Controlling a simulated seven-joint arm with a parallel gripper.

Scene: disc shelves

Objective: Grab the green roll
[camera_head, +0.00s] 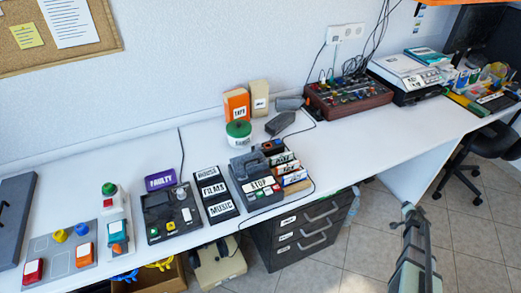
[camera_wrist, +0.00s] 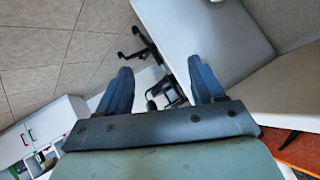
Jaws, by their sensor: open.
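The green roll (camera_head: 238,129) sits on the white desk near the wall in the head view. It has a green top and a white lower part, and stands just in front of an orange box. My gripper (camera_wrist: 160,65) shows in the wrist view with its two blue-grey fingers wide apart and nothing between them. In the head view, part of my arm rises at the lower right, beyond the desk's front edge and well away from the roll. The roll is not in the wrist view.
An orange box (camera_head: 236,104) and a beige box (camera_head: 259,97) stand behind the roll. A grey stop device (camera_head: 255,177) and a dark label rack (camera_head: 215,193) are in front. A red-brown mixer (camera_head: 347,95) is to the right. The desk (camera_head: 350,140) has free room at centre right.

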